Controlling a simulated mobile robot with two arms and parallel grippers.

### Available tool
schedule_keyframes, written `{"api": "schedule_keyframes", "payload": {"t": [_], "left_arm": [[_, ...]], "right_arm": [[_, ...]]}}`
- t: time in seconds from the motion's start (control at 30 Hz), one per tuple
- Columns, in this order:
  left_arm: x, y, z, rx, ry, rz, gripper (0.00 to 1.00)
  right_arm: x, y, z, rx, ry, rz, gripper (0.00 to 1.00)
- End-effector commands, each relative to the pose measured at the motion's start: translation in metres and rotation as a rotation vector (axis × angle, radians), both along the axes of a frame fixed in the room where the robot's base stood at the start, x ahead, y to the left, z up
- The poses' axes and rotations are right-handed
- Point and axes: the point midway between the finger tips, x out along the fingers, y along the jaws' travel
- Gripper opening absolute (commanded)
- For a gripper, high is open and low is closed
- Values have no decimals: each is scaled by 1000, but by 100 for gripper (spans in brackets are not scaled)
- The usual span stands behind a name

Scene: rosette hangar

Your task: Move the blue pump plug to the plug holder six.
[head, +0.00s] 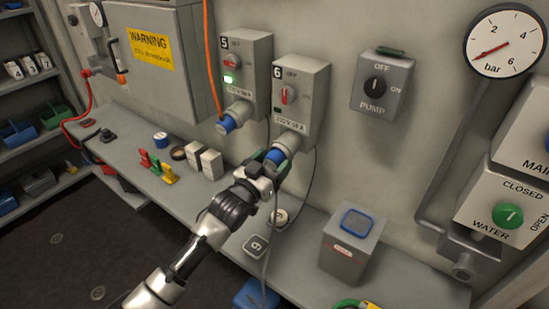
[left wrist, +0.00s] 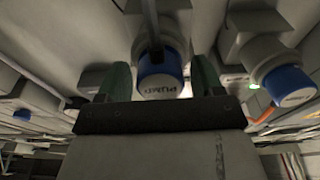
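The blue pump plug (head: 276,156) sits at the lower mouth of the grey socket box marked 6 (head: 301,95), tilted in line with it. In the left wrist view the blue plug (left wrist: 162,84) shows its end face, lettered PUMP. My left gripper (head: 270,161) is around the plug from below, one green finger on each side. In the left wrist view the fingers of the gripper (left wrist: 160,78) stand apart, with narrow gaps beside the plug. How deep the plug sits is hidden. My right gripper is not in view.
Socket box 5 (head: 246,75), with a green light and another blue plug (head: 233,116), is to the left. The bench holds white blocks (head: 211,163), a card marked 6 (head: 256,246) and a grey box (head: 351,247). A thin cable (head: 267,250) hangs below my gripper.

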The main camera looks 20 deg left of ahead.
Motion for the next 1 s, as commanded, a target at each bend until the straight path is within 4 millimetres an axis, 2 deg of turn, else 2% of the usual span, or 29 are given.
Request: {"api": "schedule_keyframes", "payload": {"t": [0.03,0.3,0.37,1.0], "left_arm": [[0,0,0,0,0,0,59],[0,0,0,0,0,0,18],[0,0,0,0,0,0,10],[-20,7,-3,0,0,0,10]], "right_arm": [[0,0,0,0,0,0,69],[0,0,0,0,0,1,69],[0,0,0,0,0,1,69],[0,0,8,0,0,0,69]]}}
